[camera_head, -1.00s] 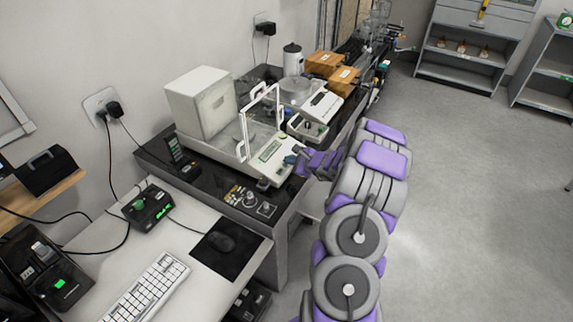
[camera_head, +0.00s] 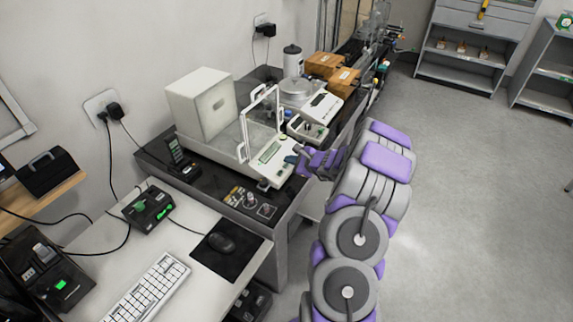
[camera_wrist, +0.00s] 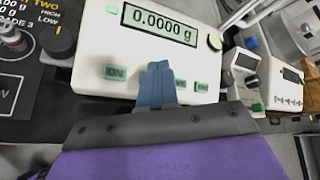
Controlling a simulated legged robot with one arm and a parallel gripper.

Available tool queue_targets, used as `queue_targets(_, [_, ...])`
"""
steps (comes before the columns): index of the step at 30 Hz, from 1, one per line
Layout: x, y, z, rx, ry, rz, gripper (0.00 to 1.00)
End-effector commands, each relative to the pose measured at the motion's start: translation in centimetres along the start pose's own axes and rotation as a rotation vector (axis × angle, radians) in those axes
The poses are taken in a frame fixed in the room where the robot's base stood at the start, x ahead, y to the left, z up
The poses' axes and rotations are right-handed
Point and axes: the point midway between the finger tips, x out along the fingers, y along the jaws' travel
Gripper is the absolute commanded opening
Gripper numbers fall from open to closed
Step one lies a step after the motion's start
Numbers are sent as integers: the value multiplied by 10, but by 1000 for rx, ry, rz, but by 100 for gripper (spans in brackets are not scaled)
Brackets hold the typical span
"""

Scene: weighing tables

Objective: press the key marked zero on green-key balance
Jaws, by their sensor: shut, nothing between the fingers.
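The green-key balance (camera_head: 270,160) stands on the dark bench with its draft shield frame behind its front panel. In the wrist view its panel (camera_wrist: 205,63) fills the upper middle. Its display (camera_wrist: 160,24) reads 0.0000 g. A green ON key (camera_wrist: 116,73) shows left of my fingers, and another green key (camera_wrist: 203,86) shows at the right. My gripper (camera_wrist: 157,72) is shut and empty, its blue fingertips over the middle of the key row. They partly hide a green key (camera_wrist: 180,83) there. I cannot tell whether the tips touch it. In the head view my gripper (camera_head: 291,158) is at the panel's right front edge.
A white keyboard (camera_head: 150,288) and black mouse pad (camera_head: 226,248) lie on the lower desk. The floor at right is clear.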

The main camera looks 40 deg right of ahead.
Motion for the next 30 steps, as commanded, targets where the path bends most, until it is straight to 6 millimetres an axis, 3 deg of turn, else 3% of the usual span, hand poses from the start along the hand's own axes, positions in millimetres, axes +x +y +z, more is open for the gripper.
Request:
queue_targets(11, [-2, -2, 2, -1, -1, 0, 0])
queue_targets(30, [-36, -26, 27, -2, -2, 0, 0])
